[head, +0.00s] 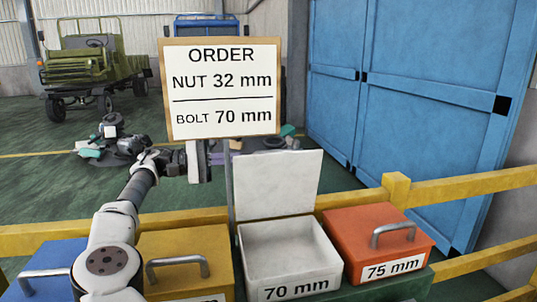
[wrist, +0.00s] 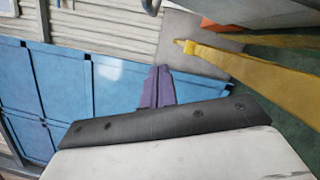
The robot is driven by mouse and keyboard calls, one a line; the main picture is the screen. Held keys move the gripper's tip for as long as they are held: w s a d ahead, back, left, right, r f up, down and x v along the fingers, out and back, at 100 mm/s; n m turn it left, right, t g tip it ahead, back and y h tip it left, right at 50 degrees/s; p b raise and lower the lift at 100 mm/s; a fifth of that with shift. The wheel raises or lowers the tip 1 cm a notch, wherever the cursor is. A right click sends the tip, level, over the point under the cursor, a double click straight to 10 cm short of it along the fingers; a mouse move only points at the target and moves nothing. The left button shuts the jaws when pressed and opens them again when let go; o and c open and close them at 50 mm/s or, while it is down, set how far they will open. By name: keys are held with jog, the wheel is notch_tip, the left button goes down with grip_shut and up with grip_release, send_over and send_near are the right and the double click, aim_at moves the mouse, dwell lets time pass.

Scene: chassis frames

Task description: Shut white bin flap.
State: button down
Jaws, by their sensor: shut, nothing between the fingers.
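The white bin (head: 290,258), labelled 70 mm, stands in the row of bins with its inside showing. Its white flap (head: 278,184) is open and stands up at the back, leaning slightly backward. My gripper (head: 220,157) is left of the flap's upper left corner, just below the order sign, and appears apart from the flap. In the wrist view its purple fingers (wrist: 159,87) are together and hold nothing. A pale surface at the top right of the wrist view may be the flap, but I cannot tell.
An orange bin (head: 375,238) labelled 75 mm stands right of the white bin; yellow (head: 187,258) and blue (head: 48,268) bins stand left. The order sign (head: 222,90) and its post are close to my gripper. A yellow rail (head: 455,187) runs behind the bins.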

aim_at(268, 155)
jog(key=s+d+r+p, duration=0.2)
jog(key=s+d+p, duration=0.1)
jog(key=d, duration=0.6)
jog(key=shift+s+r+p, duration=0.35)
jog(key=shift+s, duration=0.15)
jog(key=m+b, duration=0.1)
jog(key=s+m+b, duration=0.1)
jog(key=b, duration=0.1)
jog(key=s+m+b, duration=0.1)
jog(key=b, duration=0.1)
jog(key=shift+d+r+y, duration=0.15)
jog(key=shift+r+y, duration=0.1)
jog(key=shift+y, duration=0.15)
